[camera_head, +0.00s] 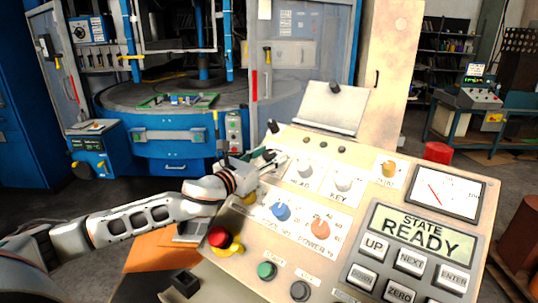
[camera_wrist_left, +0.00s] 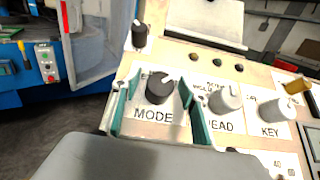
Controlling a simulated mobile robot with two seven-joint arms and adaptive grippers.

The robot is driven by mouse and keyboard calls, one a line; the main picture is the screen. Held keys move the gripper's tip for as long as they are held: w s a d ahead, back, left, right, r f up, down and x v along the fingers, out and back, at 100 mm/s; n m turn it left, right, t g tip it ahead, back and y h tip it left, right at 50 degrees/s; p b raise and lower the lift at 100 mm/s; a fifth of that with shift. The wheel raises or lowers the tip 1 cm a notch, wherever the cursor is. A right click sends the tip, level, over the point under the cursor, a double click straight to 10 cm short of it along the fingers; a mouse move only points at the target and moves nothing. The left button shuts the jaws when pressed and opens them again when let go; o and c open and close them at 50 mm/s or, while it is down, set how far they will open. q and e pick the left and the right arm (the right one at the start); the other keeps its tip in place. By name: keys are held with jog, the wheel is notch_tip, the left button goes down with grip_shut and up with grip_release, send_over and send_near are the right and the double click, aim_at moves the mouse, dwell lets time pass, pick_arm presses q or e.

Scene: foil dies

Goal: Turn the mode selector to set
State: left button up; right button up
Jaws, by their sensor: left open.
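The mode selector (camera_wrist_left: 159,90) is a black round knob with a pale pointer mark, above the printed word MODE on the sloped control panel (camera_head: 340,185). The mark points up and to the right in the left wrist view. My left gripper (camera_head: 264,160) is open at the panel's upper left. In the left wrist view its green fingers stand on either side of the knob, with gaps visible. Whether they touch it I cannot tell. In the head view the gripper and wrist hide most of the selector. My right gripper is not in view.
The HEAD knob (camera_wrist_left: 225,100) sits close right of the right finger, with the KEY knob (camera_wrist_left: 273,111) beyond. A red emergency button (camera_head: 218,237), blue knob (camera_head: 281,211) and orange knob (camera_head: 320,228) lie lower. The display (camera_head: 424,232) reads STATE READY.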

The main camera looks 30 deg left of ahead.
pick_arm(q)
jog(key=c, duration=1.1)
